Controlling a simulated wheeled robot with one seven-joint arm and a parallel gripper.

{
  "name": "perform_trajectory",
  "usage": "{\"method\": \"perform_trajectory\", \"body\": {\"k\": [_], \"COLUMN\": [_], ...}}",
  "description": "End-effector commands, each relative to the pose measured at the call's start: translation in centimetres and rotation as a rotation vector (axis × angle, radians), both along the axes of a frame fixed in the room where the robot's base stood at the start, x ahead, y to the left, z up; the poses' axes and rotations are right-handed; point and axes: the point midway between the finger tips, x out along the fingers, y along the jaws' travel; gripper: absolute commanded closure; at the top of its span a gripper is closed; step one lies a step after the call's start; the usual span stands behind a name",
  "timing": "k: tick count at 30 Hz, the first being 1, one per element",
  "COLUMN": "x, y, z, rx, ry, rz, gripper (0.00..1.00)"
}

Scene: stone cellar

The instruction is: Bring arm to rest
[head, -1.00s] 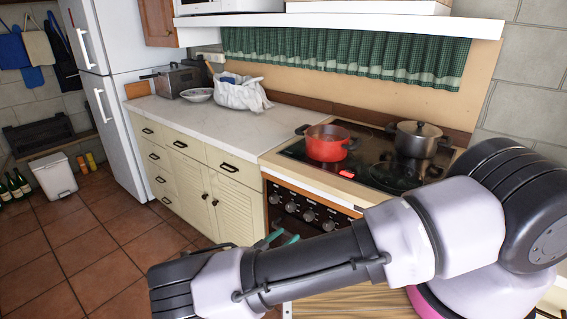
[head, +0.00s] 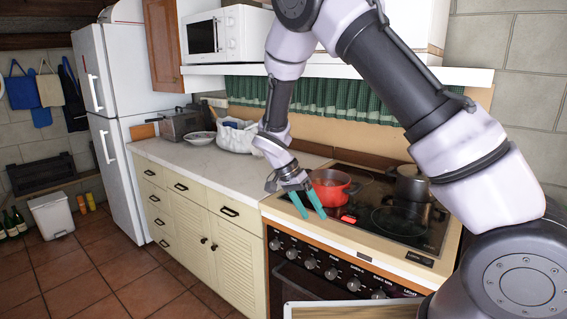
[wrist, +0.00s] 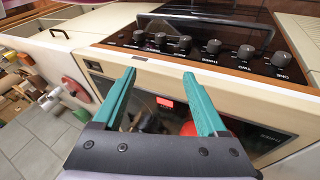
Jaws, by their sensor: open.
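My gripper (head: 313,215) is open, its two teal fingers pointing down over the front left part of the hob (head: 372,236). Nothing is between the fingers. My arm is raised and bent, coming from the right of the head view.
A dark lidded pot (head: 409,184) stands at the hob's back right. The counter (head: 205,160) to the left holds a toaster (head: 182,122), a dish (head: 198,138) and a white bag (head: 237,138). A shelf with a microwave (head: 228,36) hangs above. Open tiled floor (head: 110,270) lies left.

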Motion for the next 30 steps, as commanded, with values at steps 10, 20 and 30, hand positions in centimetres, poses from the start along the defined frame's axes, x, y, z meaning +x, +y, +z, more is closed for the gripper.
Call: {"method": "perform_trajectory", "body": {"k": [10, 20, 30], "x": [-1.1, -5.8, -13.1], "y": [-5.8, -11.8, -16.2], "z": [13.3, 23.9, 30.7], "rx": [0.394, 0.617, 0.616], "ry": [-0.027, -0.229, -0.511], "rz": [0.065, 0.233, 0.451], "gripper": [0.25, 0.25, 0.25]}}
